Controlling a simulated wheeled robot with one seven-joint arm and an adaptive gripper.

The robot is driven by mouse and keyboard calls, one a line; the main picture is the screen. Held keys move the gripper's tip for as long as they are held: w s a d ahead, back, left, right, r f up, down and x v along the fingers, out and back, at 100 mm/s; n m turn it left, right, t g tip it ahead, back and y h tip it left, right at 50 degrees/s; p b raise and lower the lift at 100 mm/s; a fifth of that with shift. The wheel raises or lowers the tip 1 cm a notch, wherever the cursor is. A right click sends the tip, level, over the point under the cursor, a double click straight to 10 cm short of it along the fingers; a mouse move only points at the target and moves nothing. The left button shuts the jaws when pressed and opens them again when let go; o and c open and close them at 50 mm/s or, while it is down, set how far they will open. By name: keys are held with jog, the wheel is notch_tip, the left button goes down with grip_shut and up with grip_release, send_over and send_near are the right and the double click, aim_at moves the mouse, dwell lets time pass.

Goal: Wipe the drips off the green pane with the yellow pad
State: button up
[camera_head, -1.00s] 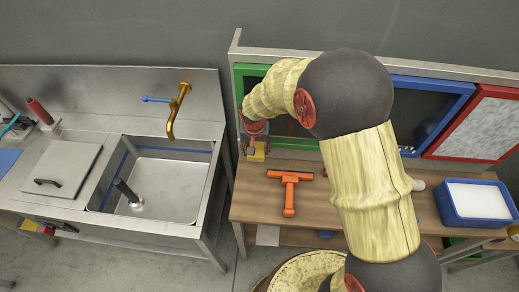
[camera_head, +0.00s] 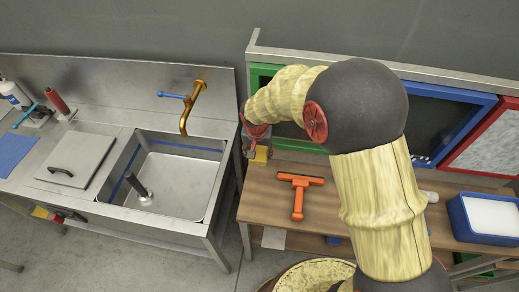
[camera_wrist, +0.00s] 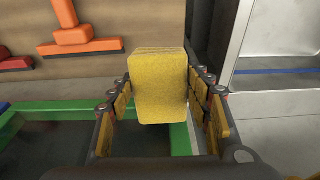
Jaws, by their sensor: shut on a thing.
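The yellow pad (camera_wrist: 159,85) is between the fingers of my gripper (camera_wrist: 160,105), which is shut on it. In the head view, the pad (camera_head: 262,153) shows under my gripper (camera_head: 257,143) at the left end of the wooden bench, by the pane's lower left corner. The green pane (camera_head: 262,77) is a dark panel in a green frame against the back wall; my arm hides much of it. In the wrist view its green frame (camera_wrist: 60,111) runs beside and behind the pad. I cannot tell whether the pad touches the pane. No drips can be made out.
An orange squeegee (camera_head: 299,192) lies on the wooden bench (camera_head: 262,210). A blue tray with white contents (camera_head: 490,217) stands at the right. Blue-framed (camera_head: 485,98) and red-framed (camera_head: 490,140) panels are right of the green one. A metal sink (camera_head: 172,180) is at the left.

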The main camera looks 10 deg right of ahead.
jog(key=s, duration=0.2)
jog(key=s+a, duration=0.1)
jog(key=s, duration=0.2)
jog(key=shift+a+b, duration=0.2)
jog(key=shift+b, duration=0.2)
dwell(0.9)
